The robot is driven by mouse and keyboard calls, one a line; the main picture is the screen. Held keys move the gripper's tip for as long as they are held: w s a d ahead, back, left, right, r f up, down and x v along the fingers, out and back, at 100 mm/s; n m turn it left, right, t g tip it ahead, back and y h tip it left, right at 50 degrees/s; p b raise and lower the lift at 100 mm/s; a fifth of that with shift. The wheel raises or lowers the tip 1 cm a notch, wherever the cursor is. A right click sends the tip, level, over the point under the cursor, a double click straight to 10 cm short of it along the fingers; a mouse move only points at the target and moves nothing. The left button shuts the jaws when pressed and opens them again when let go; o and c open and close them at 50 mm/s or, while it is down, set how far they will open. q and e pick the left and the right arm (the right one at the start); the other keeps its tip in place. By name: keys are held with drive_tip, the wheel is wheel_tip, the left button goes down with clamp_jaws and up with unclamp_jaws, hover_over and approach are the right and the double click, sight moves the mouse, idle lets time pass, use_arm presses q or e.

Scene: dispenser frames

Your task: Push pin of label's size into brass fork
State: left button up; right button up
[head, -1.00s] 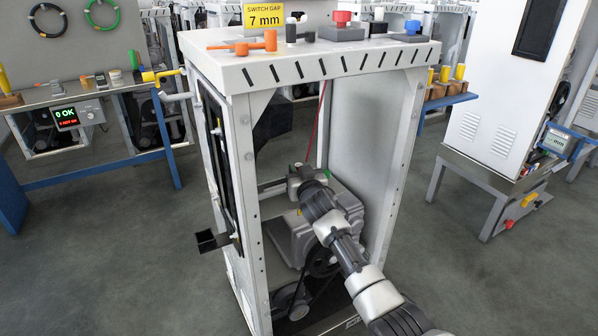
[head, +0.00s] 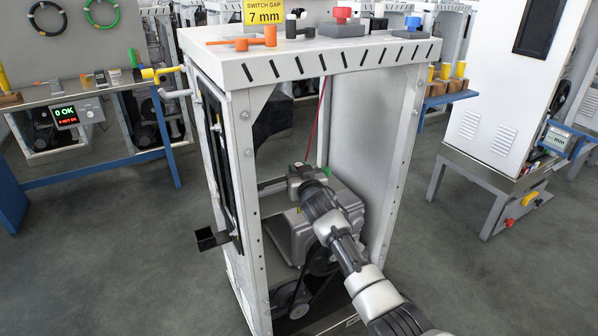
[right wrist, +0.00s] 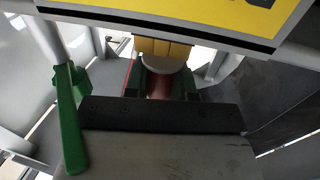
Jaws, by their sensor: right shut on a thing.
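My right arm reaches into the open white frame, and its gripper (head: 303,183) is at the grey machine inside, with the tips hard to make out. In the right wrist view the gripper (right wrist: 162,88) is shut on a red pin (right wrist: 160,84), which has a pale round end (right wrist: 165,63). The slotted brass fork (right wrist: 163,47) is straight ahead of that end; whether they touch I cannot tell. The yellow label (head: 264,13) on top of the frame reads "SWITCH GAP 7 mm". My left gripper is not in view.
A green lever (right wrist: 71,125) is close on the left in the right wrist view. A yellow panel with a black border (right wrist: 240,15) crosses its top. Orange, black, red and blue pieces stand on the frame's top (head: 320,66). White posts bound the opening.

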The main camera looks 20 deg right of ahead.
drive_tip(key=o, duration=0.7)
drive_tip(key=shift+f, duration=0.1)
drive_tip(key=shift+o, duration=1.4)
drive_tip(key=shift+f, duration=0.1)
drive_tip(key=shift+s, duration=0.3)
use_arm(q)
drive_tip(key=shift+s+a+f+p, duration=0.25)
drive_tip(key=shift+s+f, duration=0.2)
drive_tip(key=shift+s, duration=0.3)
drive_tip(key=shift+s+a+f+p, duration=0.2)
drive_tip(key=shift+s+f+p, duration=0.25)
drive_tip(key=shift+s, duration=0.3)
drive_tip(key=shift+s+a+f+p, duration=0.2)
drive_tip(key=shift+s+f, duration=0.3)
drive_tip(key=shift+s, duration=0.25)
use_arm(e)
drive_tip(key=shift+s+a+r, duration=0.1)
drive_tip(key=shift+s+a, duration=0.05)
drive_tip(key=shift+s, duration=2.4)
drive_tip(key=shift+s+a+r, duration=0.1)
drive_tip(key=shift+s+a, duration=0.05)
drive_tip(key=shift+s, duration=2.4)
drive_tip(key=shift+f, duration=0.1)
